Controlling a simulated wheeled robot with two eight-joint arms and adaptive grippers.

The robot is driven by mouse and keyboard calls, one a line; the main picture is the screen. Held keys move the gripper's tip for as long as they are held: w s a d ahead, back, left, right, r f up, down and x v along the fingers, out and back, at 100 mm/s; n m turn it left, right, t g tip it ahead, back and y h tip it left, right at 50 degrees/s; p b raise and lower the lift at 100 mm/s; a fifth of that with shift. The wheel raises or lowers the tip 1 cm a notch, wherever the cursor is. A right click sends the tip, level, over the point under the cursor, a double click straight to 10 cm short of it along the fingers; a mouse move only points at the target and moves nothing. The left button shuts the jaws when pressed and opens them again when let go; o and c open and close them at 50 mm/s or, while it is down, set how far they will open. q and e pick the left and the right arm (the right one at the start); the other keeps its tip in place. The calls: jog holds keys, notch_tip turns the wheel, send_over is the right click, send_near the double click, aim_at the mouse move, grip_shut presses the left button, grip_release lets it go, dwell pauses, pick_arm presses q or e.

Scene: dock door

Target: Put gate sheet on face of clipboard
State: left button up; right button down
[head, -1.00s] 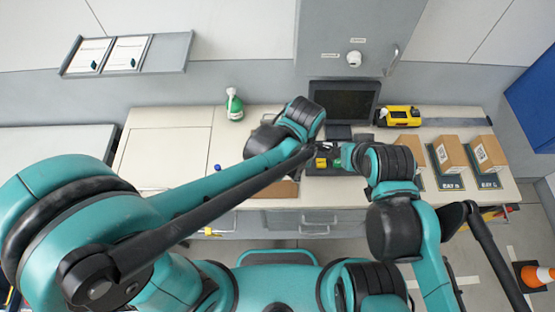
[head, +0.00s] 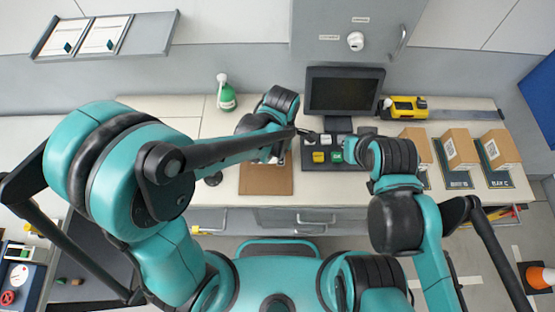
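A brown board (head: 266,181), which looks like the clipboard, lies flat near the front edge of the bench. Its far end is hidden under my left arm. Two white sheets, one on the left (head: 65,36) and one on the right (head: 104,35), each with a small dark mark, rest in the wall tray; I cannot tell if either is the gate sheet. My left gripper (head: 277,156) is at the far end of the board, mostly hidden behind its wrist. My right gripper (head: 345,150) is beside the button panel, also mostly hidden. I cannot see either gripper's fingers clearly.
A monitor (head: 342,92) stands behind a panel with coloured buttons (head: 319,157). A green spray bottle (head: 226,94) stands at the back left. A yellow tool (head: 404,106) and several cardboard boxes (head: 462,148) are to the right. The bench left of the board is mostly clear.

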pick_arm(q)
jog(key=shift+w+a+f, duration=0.35)
jog(key=shift+w+f, duration=0.15)
jog(key=shift+w, duration=0.15)
notch_tip(320, 180, down, 4)
jog(key=b, duration=0.3)
jog(key=o, duration=0.8)
jog(key=shift+f, duration=0.1)
